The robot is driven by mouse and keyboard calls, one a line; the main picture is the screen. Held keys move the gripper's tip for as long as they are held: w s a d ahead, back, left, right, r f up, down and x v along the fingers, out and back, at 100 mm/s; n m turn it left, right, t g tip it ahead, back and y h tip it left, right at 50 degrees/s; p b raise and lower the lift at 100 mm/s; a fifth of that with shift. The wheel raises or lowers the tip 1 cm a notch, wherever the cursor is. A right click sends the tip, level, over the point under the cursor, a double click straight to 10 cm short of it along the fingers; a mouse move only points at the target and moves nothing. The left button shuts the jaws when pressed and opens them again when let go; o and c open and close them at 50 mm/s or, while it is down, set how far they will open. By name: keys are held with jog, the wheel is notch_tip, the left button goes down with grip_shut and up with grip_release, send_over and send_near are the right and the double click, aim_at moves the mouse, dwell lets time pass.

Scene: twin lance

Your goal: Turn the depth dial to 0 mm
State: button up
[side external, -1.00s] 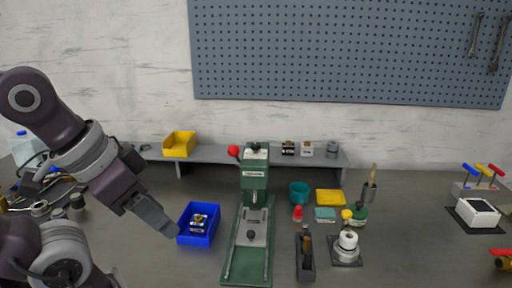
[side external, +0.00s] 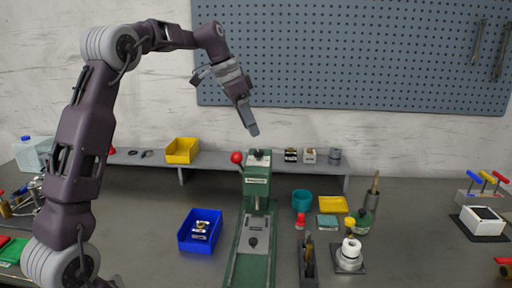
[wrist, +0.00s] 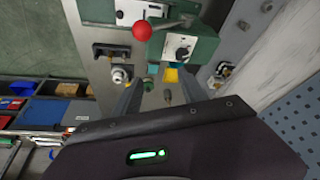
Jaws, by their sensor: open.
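The green press (side external: 256,187) stands at the middle of the bench in the side view. The depth dial is a black knob on top of the press head (side external: 258,153). In the wrist view it looks like a black knob on a white plate (wrist: 181,50), beside the red lever ball (wrist: 142,31). Its scale marks are too small to read. My gripper (side external: 253,130) points down, just above the press head and apart from it. In the wrist view my open fingers (wrist: 162,92) reach toward the press with nothing between them; the dial lies beyond them.
A blue bin (side external: 184,243) holding a small part stands left of the press. A grey shelf (side external: 228,160) with a yellow bin (side external: 181,151) runs behind. A teal cup (side external: 301,200), a yellow tray (side external: 333,204) and small items stand to the right.

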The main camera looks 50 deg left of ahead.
send_near(258, 151)
jog(key=shift+m, duration=0.5)
jog(key=x, duration=0.8)
jog(key=shift+f, duration=0.1)
grip_shut()
